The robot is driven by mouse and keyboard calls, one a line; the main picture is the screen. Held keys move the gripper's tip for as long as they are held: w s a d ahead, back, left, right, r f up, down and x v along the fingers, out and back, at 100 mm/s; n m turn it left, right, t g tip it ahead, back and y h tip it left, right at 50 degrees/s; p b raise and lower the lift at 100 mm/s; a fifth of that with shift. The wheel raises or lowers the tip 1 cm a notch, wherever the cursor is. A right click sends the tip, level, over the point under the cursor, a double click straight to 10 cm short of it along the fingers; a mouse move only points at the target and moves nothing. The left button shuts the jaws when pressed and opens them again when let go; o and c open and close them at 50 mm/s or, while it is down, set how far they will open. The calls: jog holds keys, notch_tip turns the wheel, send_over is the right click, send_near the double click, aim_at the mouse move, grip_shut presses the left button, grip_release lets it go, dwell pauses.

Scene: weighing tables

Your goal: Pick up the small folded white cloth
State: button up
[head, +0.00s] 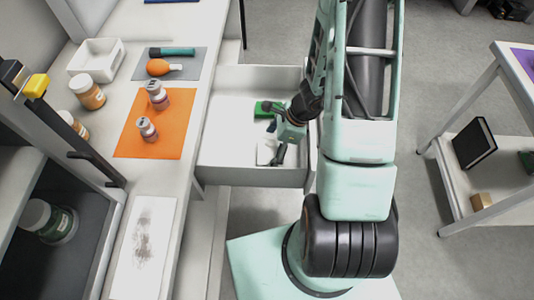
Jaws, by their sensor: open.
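The small folded white cloth (264,152) appears to lie in the open white drawer (225,150), toward its front right. It is pale against the drawer floor and partly hidden by my gripper. My gripper (275,152) is over the drawer, right at the cloth, with its jaws open. I cannot tell whether the fingers touch the cloth.
A green object (263,108) lies behind my gripper in the drawer. The drawer's left part is clear.

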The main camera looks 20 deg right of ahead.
aim_at(269, 152)
jog(key=shift+a+f, duration=0.2)
jog(key=shift+f, duration=0.3)
jog(key=c, duration=1.1)
notch_tip(269, 152, up, 10)
jog(key=p, duration=0.3)
